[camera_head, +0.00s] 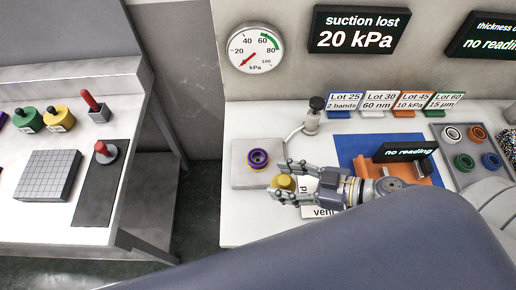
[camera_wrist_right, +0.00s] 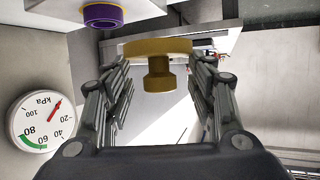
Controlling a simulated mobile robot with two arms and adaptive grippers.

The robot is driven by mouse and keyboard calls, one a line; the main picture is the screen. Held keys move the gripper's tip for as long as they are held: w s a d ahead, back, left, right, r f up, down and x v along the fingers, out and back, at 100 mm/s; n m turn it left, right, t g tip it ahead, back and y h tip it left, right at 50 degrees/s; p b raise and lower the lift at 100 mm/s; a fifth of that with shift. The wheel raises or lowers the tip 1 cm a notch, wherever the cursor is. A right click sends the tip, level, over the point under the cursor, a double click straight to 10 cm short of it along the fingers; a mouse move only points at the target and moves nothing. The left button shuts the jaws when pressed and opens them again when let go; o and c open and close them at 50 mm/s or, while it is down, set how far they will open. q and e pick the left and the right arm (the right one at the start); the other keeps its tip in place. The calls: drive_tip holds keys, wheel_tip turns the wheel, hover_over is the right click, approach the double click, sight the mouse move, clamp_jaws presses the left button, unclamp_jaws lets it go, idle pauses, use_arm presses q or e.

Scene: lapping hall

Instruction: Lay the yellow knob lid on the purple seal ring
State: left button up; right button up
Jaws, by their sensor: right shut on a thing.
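The yellow knob lid (camera_head: 284,183) is held between the fingers of my right gripper (camera_head: 290,178), which is shut on it. In the right wrist view the yellow lid (camera_wrist_right: 158,52) spans between the two fingertips, its knob pointing toward the palm. The purple seal ring (camera_head: 258,159) sits on a grey square plate (camera_head: 240,178), just behind and left of the lid in the head view. The purple ring also shows at the upper left of the right wrist view (camera_wrist_right: 103,18), apart from the lid. My left gripper is not in view.
A dial gauge (camera_head: 250,47) hangs on the wall; a sign reads "suction lost 20 kPa". A black-topped valve (camera_head: 312,118) with a hose stands behind the plate. A blue mat (camera_head: 350,146), an orange stand (camera_head: 412,168) and a tray of rings (camera_head: 449,167) lie right. A floor gap separates the left table.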

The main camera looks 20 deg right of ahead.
drive_tip(key=shift+w+a+f+p, duration=0.5)
drive_tip(key=shift+w+f, duration=0.3)
drive_tip(key=shift+w, duration=1.4)
drive_tip(key=shift+w+a+f+p, duration=0.35)
drive_tip(key=shift+w+f+p, duration=0.35)
drive_tip(key=shift+w, duration=1.5)
drive_tip(key=shift+w+a+f+p, duration=0.45)
drive_tip(key=shift+w+f, duration=0.4)
drive_tip(key=shift+w, duration=1.35)
drive_tip(key=shift+f, duration=0.2)
drive_tip(key=o, duration=1.3)
drive_tip(key=shift+c, duration=0.2)
